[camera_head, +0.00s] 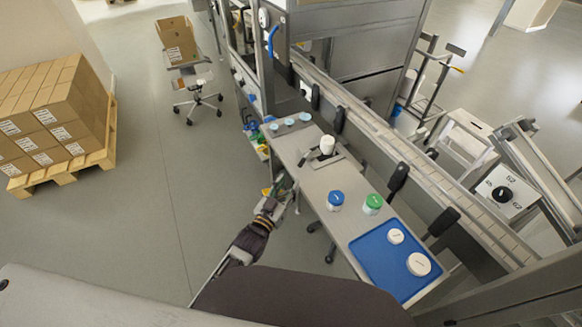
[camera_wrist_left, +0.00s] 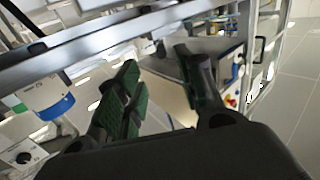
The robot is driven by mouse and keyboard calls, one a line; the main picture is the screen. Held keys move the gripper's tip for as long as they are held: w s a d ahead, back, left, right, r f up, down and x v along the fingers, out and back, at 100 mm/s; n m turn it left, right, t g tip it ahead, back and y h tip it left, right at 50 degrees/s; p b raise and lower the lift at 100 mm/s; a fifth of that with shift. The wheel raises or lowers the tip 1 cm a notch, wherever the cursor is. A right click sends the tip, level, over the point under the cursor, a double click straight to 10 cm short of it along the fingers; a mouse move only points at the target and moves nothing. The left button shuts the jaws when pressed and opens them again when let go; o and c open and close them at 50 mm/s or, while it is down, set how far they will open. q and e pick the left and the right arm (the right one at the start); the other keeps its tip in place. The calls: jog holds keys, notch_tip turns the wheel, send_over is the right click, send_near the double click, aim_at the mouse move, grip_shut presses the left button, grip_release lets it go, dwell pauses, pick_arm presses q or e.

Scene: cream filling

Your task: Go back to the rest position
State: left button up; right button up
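My left gripper (camera_head: 280,188) is beside the left long edge of the worktable (camera_head: 318,185), over the floor side. In the left wrist view its two dark green fingers (camera_wrist_left: 165,88) stand apart with nothing between them. A blue-lidded jar (camera_head: 335,199) and a green-lidded jar (camera_head: 372,203) stand on the table, apart from the gripper. A white and blue jar (camera_wrist_left: 50,98) shows at the left of the wrist view. My right gripper is not in view.
A blue tray (camera_head: 372,262) with two white round items (camera_head: 396,236) lies at the table's near end. A white container (camera_head: 327,145) stands farther along. A conveyor (camera_head: 420,165) runs to the right. Boxes on a pallet (camera_head: 62,178) stand left, with clear floor between.

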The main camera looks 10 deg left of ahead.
pick_arm(q)
jog(key=shift+a, duration=0.1)
jog(key=s+a+f+n+g+y, duration=0.1)
jog(key=s+a+g+y, duration=0.2)
jog(key=s+a+g, duration=0.55)
jog(key=s+a+f+g+y, duration=0.15)
jog(key=s+a+g, duration=0.3)
jog(key=s, duration=0.75)
notch_tip(320, 180, down, 32)
jog(key=s+r+g, duration=0.1)
jog(key=s+g, duration=0.1)
jog(key=s, duration=0.1)
jog(key=s+a+f, duration=0.2)
jog(key=s+f, duration=0.8)
jog(key=s, duration=0.1)
jog(key=s+a+f+g+y, duration=0.1)
jog(key=s+f, duration=1)
jog(key=shift+a, duration=0.4)
dwell(1.6)
